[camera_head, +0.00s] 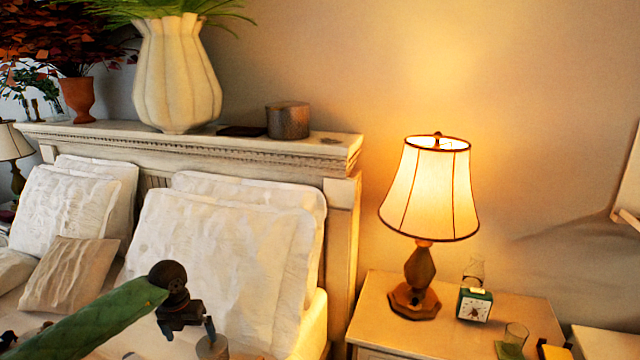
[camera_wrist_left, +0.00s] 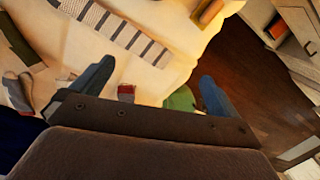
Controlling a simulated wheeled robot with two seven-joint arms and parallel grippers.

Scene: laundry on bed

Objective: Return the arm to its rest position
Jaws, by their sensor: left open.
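My left arm (camera_head: 95,325) comes in from the lower left in the head view, with a green link. My left gripper (camera_head: 188,328) is in front of the white pillows on the bed. In the left wrist view, the two blue fingers of my left gripper (camera_wrist_left: 158,82) stand wide apart, with nothing held between them. Below it are the cream bed surface (camera_wrist_left: 185,25) and a striped grey and white cloth (camera_wrist_left: 122,32). My right gripper is in neither view.
A lit lamp (camera_head: 430,190) and a small clock (camera_head: 474,305) stand on the nightstand (camera_head: 385,290) at right. A white vase (camera_head: 178,75) stands on the headboard (camera_head: 250,147). Pillows (camera_head: 215,260) line the bed. Dark floor (camera_wrist_left: 245,75) shows beside the bed in the wrist view.

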